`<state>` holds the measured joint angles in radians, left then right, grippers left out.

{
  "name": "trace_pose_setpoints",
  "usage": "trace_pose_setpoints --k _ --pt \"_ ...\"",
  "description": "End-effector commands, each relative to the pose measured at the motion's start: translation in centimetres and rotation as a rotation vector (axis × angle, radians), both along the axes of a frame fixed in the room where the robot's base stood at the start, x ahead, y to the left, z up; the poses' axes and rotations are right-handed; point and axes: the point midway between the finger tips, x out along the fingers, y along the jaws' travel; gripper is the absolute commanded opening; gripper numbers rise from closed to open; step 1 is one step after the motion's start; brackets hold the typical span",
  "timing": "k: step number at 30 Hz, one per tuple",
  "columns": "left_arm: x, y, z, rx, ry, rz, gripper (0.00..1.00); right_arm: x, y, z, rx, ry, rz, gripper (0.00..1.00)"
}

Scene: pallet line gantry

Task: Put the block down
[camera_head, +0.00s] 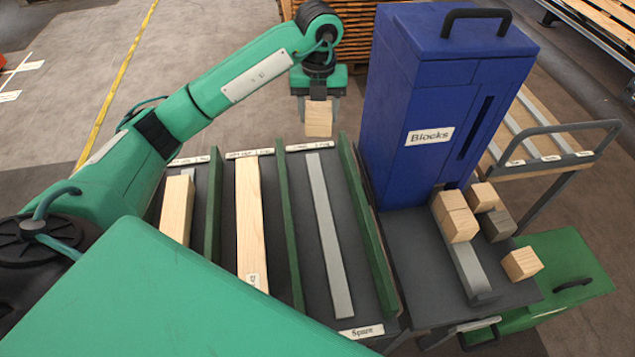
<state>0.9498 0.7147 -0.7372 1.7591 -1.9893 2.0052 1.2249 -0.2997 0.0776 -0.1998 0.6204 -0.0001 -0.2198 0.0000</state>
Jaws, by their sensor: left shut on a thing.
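My left gripper (318,98) points down and is shut on a pale wooden block (319,119). In the head view the block appears at the far end of the right lane, near its far label. It looks raised, with no visible contact with the bench; its exact height is hard to tell. The dark bench has three lanes. The right lane (331,240) has a bare grey strip and a near label reading "Spare". A long wooden bar (250,215) lies in the middle lane and another (178,208) in the left lane. My right gripper is not in view.
Green dividers (281,220) stand between the lanes. A tall blue "Blocks" box (410,105) stands right of the bench. Several loose blocks (458,222) lie on the dark shelf (405,235) before it. A cart (550,150) stands at the right.

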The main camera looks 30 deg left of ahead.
Motion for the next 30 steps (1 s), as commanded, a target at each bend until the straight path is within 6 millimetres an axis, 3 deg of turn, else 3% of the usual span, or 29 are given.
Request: trace_pose_setpoints --k 7,11,18,27,30 --pt "0.3 0.3 -0.2 -0.002 0.001 0.162 0.28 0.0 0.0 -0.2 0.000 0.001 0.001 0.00" --pt "0.3 0.3 -1.5 -0.003 0.005 0.178 0.28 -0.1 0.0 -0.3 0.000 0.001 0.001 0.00" --pt "0.2 0.2 -6.2 -0.004 0.008 0.178 0.28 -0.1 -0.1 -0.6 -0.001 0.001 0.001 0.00" --pt "0.2 0.4 -13.4 0.000 0.007 0.177 0.28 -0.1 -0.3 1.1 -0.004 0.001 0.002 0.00" --pt "0.2 0.4 -14.9 0.000 0.004 0.178 0.28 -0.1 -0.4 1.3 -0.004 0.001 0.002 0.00"
